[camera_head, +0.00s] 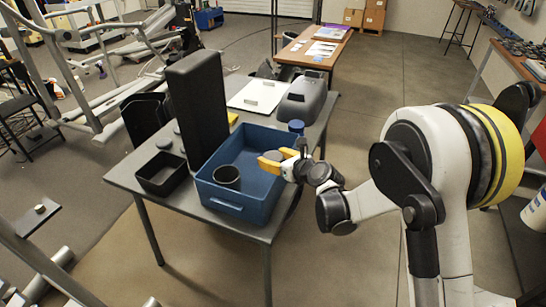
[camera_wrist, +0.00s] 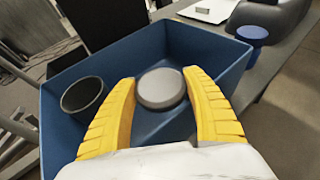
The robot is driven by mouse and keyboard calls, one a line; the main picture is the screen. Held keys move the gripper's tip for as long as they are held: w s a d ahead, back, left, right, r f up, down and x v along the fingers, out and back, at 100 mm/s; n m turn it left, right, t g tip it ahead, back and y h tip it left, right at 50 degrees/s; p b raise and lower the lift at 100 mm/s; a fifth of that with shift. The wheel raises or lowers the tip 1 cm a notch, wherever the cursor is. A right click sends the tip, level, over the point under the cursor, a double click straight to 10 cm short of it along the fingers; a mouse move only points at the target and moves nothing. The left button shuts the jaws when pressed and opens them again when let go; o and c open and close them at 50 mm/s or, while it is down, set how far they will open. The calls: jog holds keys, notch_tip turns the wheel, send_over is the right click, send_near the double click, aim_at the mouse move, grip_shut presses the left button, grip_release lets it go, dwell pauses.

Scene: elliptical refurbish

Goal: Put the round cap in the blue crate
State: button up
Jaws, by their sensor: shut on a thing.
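The blue crate (camera_head: 234,206) stands on the grey table, and its walls fill much of the wrist view (camera_wrist: 215,52). My gripper (camera_head: 271,160) is over the right part of the crate, with its yellow fingers pointing into it. In the wrist view my gripper (camera_wrist: 160,92) has its fingers on both sides of a grey round cap (camera_wrist: 160,88) and is shut on it. The cap appears above the crate floor; its exact height is hard to tell. A dark cup (camera_head: 227,177) stands inside the crate, left of the cap in the wrist view (camera_wrist: 82,95).
A small black bin (camera_head: 161,174) and a tall black box (camera_head: 198,105) stand left of the crate. A blue round-topped object (camera_head: 296,126) is beyond the crate's far right corner. A grey case (camera_head: 302,100) and a white panel (camera_head: 258,95) lie behind.

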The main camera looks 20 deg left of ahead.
jog(key=shift+s+f, duration=0.15)
jog(key=shift+f, duration=0.1)
jog(key=o, duration=1.4)
jog(key=shift+s, duration=0.1)
jog(key=shift+d, duration=0.1)
